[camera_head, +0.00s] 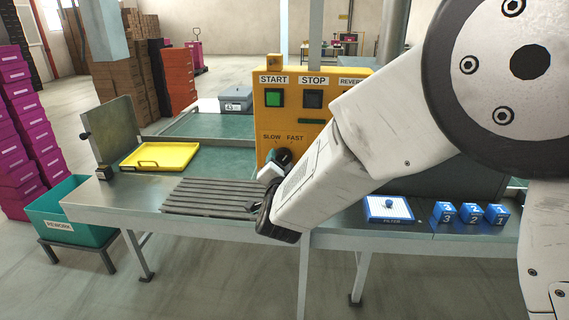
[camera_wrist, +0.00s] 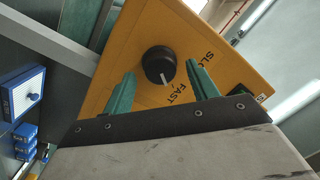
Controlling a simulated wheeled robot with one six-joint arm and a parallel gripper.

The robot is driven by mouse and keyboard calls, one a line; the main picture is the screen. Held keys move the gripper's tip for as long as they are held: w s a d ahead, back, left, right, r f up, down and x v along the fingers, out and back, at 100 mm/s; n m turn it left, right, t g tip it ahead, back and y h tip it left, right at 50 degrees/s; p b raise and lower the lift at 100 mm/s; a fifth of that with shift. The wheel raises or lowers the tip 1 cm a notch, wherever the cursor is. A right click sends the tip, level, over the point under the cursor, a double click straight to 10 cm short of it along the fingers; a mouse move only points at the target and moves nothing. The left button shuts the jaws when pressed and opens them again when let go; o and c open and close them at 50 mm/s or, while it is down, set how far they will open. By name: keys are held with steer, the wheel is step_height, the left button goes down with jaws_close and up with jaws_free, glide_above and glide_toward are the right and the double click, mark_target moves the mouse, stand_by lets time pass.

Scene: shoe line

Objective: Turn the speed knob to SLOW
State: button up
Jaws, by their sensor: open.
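The black round speed knob (camera_wrist: 157,61) is on the yellow control panel (camera_wrist: 120,62) in the wrist view. Its white pointer line is turned toward the FAST label (camera_wrist: 176,92); the SLOW label (camera_wrist: 208,60) is off to the right. My gripper (camera_wrist: 160,70) is open, with one green finger on each side of the knob. I cannot tell whether either finger touches it; gaps show on both sides. In the head view the control panel (camera_head: 267,112) shows SLOW and FAST above the knob, which my gripper mostly hides.
My arm covers the panel's lower right in the head view. A green START button (camera_head: 274,98) and a dark STOP button (camera_head: 313,99) sit above. A yellow tray (camera_head: 160,157), slatted rollers (camera_head: 213,197), a filter box (camera_head: 389,208) and blue numbered cubes (camera_head: 470,213) are on the bench.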

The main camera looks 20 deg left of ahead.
steer(key=shift+w+a, duration=0.15)
steer(key=shift+w, duration=0.4)
steer(key=c, duration=1)
steer(key=n, duration=0.3)
steer(key=shift+n, duration=0.4)
steer(key=n, duration=0.3)
steer(key=shift+a+r, duration=0.1)
steer(key=n, duration=0.3)
steer(key=n+h, duration=0.1)
steer(key=n, duration=0.2)
steer(key=shift+s+g, duration=0.1)
steer(key=shift+g, duration=0.2)
steer(key=shift+a+n, duration=0.1)
steer(key=shift+n, duration=0.2)
